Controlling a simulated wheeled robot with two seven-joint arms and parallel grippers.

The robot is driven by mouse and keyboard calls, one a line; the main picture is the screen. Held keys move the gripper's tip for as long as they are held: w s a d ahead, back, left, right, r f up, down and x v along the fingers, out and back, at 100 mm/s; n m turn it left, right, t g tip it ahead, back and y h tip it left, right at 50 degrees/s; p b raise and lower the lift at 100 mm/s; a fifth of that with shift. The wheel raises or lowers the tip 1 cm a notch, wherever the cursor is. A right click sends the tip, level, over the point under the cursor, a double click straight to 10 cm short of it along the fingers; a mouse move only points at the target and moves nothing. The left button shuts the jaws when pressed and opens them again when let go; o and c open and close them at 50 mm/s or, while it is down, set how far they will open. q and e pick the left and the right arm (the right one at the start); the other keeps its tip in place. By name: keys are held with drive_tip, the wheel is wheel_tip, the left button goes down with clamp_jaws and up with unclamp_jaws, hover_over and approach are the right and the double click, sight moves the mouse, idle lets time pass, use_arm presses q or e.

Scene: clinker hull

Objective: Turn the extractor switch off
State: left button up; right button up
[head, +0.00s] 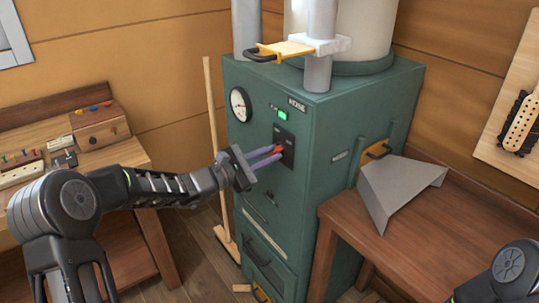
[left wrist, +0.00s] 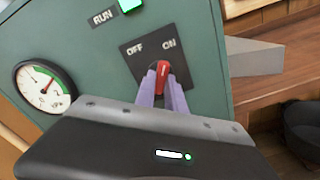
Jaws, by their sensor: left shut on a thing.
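The extractor (head: 330,140) is a tall green cabinet. Its switch is a red knob (left wrist: 162,76) on a dark plate (left wrist: 132,60) marked OFF at left and ON at right. In the left wrist view the knob stands nearly upright, leaning slightly toward ON. My left gripper (head: 278,153) has its purple fingers on both sides of the knob and is shut on it; its fingers also show in the left wrist view (left wrist: 163,90). A green lamp (left wrist: 130,5) beside the word RUN is lit. My right gripper is not in view.
A round gauge (head: 240,104) sits left of the switch. A wooden bench (head: 430,225) with a grey metal hood (head: 395,185) stands close on the right. A broom (head: 213,140) leans left of the cabinet, and another bench (head: 125,150) stands at far left.

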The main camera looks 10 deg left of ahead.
use_arm(q)
clamp_jaws()
drive_tip(key=shift+n, duration=0.4)
drive_tip(key=shift+n+p, duration=0.3)
drive_tip(key=shift+n, duration=0.6)
drive_tip(key=n+p, duration=0.1)
drive_tip(key=n, duration=0.1)
drive_tip(key=shift+n, duration=0.3)
drive_tip(key=n+p, duration=0.3)
drive_tip(key=n, duration=0.2)
drive_tip(key=shift+s+d+r, duration=0.1)
drive_tip(key=shift+n+p, duration=0.45)
drive_tip(key=shift+n, duration=0.45)
